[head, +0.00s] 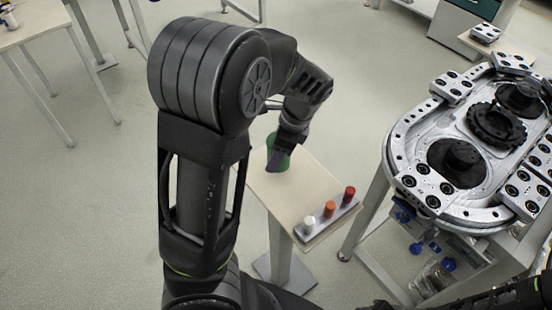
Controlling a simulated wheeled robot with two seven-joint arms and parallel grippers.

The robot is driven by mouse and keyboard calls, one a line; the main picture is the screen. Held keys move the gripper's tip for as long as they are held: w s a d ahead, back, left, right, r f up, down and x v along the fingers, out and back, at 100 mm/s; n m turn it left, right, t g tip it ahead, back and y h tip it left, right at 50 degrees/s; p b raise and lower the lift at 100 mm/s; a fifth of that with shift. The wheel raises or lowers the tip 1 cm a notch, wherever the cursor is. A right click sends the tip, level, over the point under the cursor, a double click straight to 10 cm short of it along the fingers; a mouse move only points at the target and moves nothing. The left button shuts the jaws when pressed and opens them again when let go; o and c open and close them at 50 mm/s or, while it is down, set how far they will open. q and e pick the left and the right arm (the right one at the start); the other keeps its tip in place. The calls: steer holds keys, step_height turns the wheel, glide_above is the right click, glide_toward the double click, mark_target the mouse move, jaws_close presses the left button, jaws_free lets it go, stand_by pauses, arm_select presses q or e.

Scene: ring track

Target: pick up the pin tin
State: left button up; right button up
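A small green object (283,167), which I take to be the pin tin, stands near the far left corner of a small light-topped table (290,197). A dark purple patch shows on its near side; I cannot tell if it is part of the tin. My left gripper (280,153) is right at the tin from above, and its wrist covers the tin's upper part. I cannot make out its fingers or whether they grip the tin. My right gripper is not in view; part of my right arm shows at the bottom right.
A grey strip (326,222) with white, orange and red pegs lies along the small table's near right edge. A large ring track (400,150) with metal blocks stands on a frame to the right. Another table (35,25) is at the far left. Open floor lies between.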

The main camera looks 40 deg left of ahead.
arm_select(q)
step_height(320, 180, up, 7)
steer(key=shift+f, duration=0.15)
stand_by(0.6)
steer(key=w+d+f+n, duration=0.2)
steer(key=d, duration=0.2)
steer(key=w+d+f+n+g+h, duration=0.1)
steer(key=w+d+n, duration=0.1)
steer(key=d+n, duration=0.1)
steer(key=w+d+f+n, duration=0.2)
steer(key=d, duration=0.4)
steer(key=shift+w+f+n+g+h, duration=0.2)
steer(key=shift+f+n+g+h, duration=0.1)
